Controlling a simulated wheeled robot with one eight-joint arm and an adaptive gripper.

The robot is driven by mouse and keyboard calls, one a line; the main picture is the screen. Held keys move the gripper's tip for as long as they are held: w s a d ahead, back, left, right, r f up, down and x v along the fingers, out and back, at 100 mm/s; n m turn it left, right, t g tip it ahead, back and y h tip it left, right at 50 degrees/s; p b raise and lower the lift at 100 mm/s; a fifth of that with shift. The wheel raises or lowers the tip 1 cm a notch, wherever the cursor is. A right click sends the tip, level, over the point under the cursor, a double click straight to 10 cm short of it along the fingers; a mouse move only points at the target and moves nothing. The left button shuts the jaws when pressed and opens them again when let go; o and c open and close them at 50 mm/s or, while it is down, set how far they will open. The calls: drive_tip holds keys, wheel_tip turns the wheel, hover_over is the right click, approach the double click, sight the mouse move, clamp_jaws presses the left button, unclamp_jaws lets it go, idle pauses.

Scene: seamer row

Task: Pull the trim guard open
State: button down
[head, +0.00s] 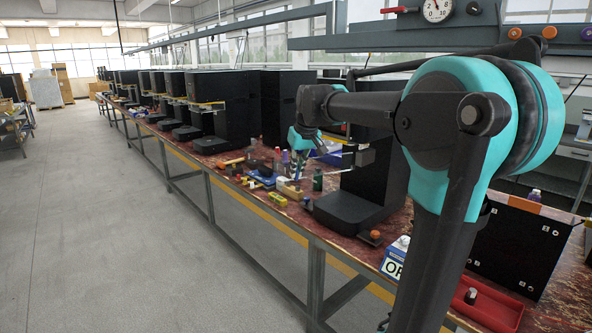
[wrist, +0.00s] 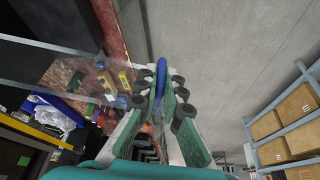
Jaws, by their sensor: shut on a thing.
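The trim guard (wrist: 75,72) looks like a clear, see-through panel with pale edges, reaching in from the left in the wrist view. A blue grip piece (wrist: 161,72) stands between my finger pads at its right end. My gripper (wrist: 163,92) is shut on this blue piece. In the head view my gripper (head: 299,160) is small, pointing down beside the near black seamer (head: 360,195), above the bench edge. The guard is hard to make out there, and its hinge is hidden.
The red-topped bench (head: 285,215) holds small bottles, a yellow block (head: 277,199) and a red tray (head: 487,305). More black machines stand in a row behind. The grey floor (head: 110,220) left of the bench is clear. Shelved cardboard boxes (wrist: 290,115) show in the wrist view.

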drive_tip(key=c, duration=1.6)
unclamp_jaws()
drive_tip(key=shift+c, duration=0.2)
drive_tip(key=shift+r, duration=0.15)
drive_tip(key=v, duration=1.1)
drive_tip(key=shift+s+r, duration=0.25)
drive_tip(key=shift+r, duration=0.05)
drive_tip(key=shift+d+f, duration=0.1)
drive_tip(key=s+d+f+m, duration=0.1)
drive_tip(key=s+d+f, duration=0.2)
drive_tip(key=s+f, duration=0.5)
drive_tip(key=s+d+f+m+h, duration=0.1)
drive_tip(key=s+d+f, duration=0.2)
drive_tip(key=f, duration=1.5)
drive_tip(key=s+d+f+m, duration=0.2)
drive_tip(key=s+d+f, duration=0.1)
drive_tip(key=s+f, duration=0.9)
drive_tip(key=shift+s+f+h, duration=0.3)
drive_tip(key=shift+f, duration=0.4)
